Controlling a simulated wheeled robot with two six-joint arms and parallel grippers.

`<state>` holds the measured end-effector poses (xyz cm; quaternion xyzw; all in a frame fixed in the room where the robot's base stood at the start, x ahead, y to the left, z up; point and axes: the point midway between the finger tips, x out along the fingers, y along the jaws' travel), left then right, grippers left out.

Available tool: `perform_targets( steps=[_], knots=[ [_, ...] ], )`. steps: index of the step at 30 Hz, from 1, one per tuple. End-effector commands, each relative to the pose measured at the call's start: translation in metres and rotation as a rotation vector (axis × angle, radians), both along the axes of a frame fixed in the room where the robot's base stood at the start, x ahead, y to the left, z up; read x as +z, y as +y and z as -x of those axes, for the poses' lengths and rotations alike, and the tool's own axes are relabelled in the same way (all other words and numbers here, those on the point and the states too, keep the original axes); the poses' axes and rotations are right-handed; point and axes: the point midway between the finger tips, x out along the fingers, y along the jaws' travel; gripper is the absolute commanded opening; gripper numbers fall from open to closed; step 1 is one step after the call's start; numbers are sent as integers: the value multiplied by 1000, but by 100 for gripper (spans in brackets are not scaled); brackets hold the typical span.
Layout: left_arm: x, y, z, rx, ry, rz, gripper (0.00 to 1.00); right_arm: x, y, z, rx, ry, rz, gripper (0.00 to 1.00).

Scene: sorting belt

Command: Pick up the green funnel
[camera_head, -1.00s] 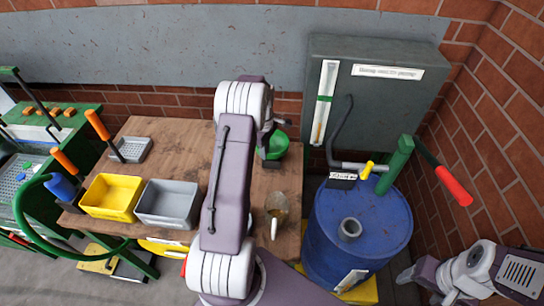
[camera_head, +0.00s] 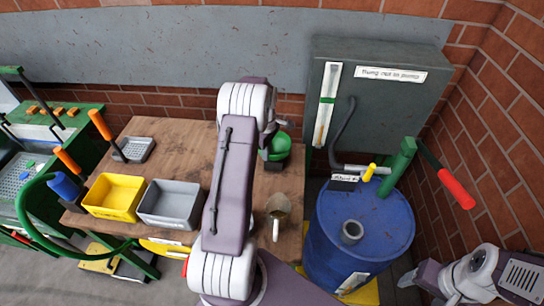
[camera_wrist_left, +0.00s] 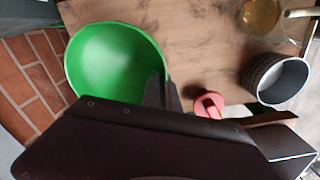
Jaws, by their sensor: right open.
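The green funnel (camera_head: 281,146) is at the right back edge of the wooden table, its wide bowl showing beside my left gripper (camera_head: 270,158). In the left wrist view, the round green bowl of the funnel (camera_wrist_left: 110,60) fills the upper left. A dark finger of my left gripper (camera_wrist_left: 162,92) overlaps the bowl's right rim. The other finger and the funnel's lower part are hidden, so I cannot tell whether the jaws are closed on it. My right gripper (camera_head: 406,279) is open and empty at the lower right, away from the table.
A yellow bin (camera_head: 113,210) and a grey bin (camera_head: 168,216) stand on the table's left. A jug (camera_head: 279,207) stands near its right edge. A blue drum (camera_head: 336,260) is to the right. The left wrist view shows a dark patterned cup (camera_wrist_left: 277,80) and a red object (camera_wrist_left: 208,104).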

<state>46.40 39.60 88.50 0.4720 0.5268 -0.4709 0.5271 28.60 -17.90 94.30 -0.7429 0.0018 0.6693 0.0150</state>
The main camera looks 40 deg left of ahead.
Motion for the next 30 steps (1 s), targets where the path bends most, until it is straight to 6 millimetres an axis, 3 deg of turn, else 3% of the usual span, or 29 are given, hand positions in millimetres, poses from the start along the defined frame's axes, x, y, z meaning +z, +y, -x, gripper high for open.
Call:
perform_targets(
  steps=[4, 12, 15, 30],
  knots=[
    [13, 0, 0, 0, 1, 0, 0, 0, 0, 0, 0, 0, 0, 67],
    [78, 0, -1, 0, -3, -1, 0, 3, 0, 0, 0, 0, 0, 67],
    [93, 0, 0, 0, 0, 0, 0, 4, 0, 0, 0, 0, 0, 67],
    [100, 0, 0, 0, 1, 0, 0, 4, 0, 0, 0, 0, 0, 67]
  ],
)
